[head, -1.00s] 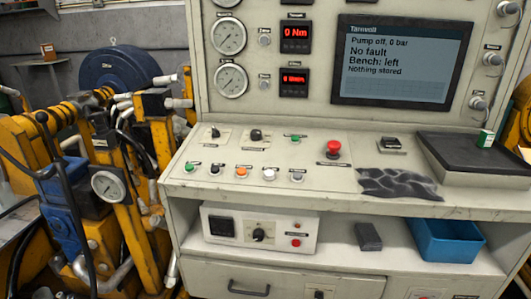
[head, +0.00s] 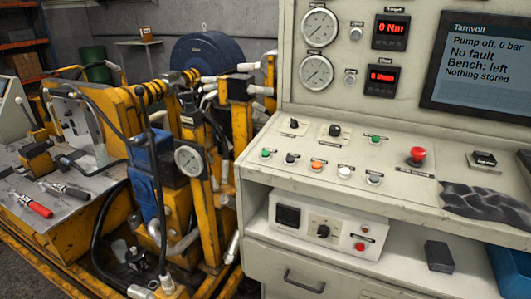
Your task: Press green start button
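The control panel (head: 330,175) of the light test bench fills the right half of the head view. A green button (head: 265,154) sits at the left end of its front row. A second green one (head: 375,139) is in the back row, left of the red mushroom button (head: 417,155). Their small labels are too small to read, so I cannot tell which is start. The screen (head: 480,65) reads "Pump off, 0 bar", "No fault", "Bench: left", "Nothing stored". Neither of my grippers is in view.
Yellow machinery with a blue block (head: 150,190) and hoses stands left of the bench. A grey work surface (head: 85,205) with red- and black-handled tools is further left. A dark cloth (head: 485,200) lies at the panel's right. A blue bin (head: 510,270) sits on the shelf below.

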